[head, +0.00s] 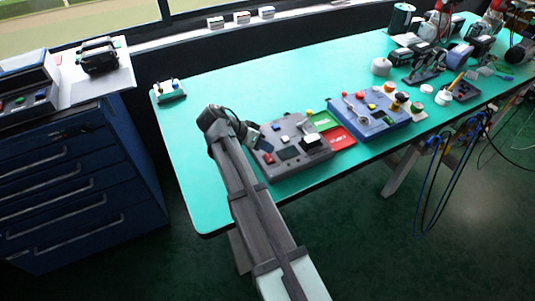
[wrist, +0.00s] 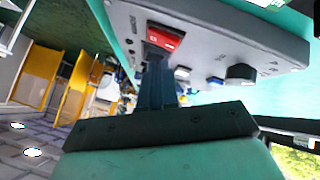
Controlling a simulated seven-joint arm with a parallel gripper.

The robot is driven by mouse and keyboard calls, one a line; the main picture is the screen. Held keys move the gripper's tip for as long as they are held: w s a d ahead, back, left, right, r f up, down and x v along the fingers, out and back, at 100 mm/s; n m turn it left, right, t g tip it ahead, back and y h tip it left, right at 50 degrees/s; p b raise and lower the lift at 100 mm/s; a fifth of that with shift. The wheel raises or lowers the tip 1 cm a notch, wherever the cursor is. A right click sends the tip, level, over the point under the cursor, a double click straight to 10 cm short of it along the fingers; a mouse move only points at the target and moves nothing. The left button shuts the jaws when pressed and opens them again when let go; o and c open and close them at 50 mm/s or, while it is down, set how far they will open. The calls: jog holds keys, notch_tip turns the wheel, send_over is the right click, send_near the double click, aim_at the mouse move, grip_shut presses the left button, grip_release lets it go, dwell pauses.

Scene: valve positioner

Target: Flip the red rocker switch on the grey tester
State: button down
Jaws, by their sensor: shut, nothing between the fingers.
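The grey tester (head: 292,152) lies on the green bench top. Its red rocker switch (head: 268,158) is near the tester's left front; in the wrist view the red rocker switch (wrist: 165,37) sits in a dark frame on the grey panel. My gripper (head: 257,141) is over the tester's left side, close to the switch. In the wrist view my gripper (wrist: 156,55) is shut and empty, with its fingertips at the lower edge of the red rocker. I cannot tell whether they touch it.
A black knob (wrist: 241,73) and a blue button (wrist: 215,82) are on the same panel. A blue box (head: 370,115) with knobs and a lever stands right of the tester, with green and red cards (head: 337,136) between. The bench's left part is mostly clear.

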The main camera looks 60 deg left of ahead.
aim_at(267, 157)
jog(key=shift+f, duration=0.25)
jog(key=shift+f, duration=0.2)
jog(key=shift+a+f, duration=0.1)
jog(key=shift+f, duration=0.2)
dwell(0.8)
jog(key=shift+r, duration=0.15)
dwell(0.3)
jog(key=shift+r, duration=0.6)
jog(key=shift+r, duration=0.15)
jog(key=shift+d+r, duration=0.25)
jog(key=shift+r, duration=0.95)
jog(key=shift+d+r, duration=0.2)
jog(key=shift+r, duration=0.95)
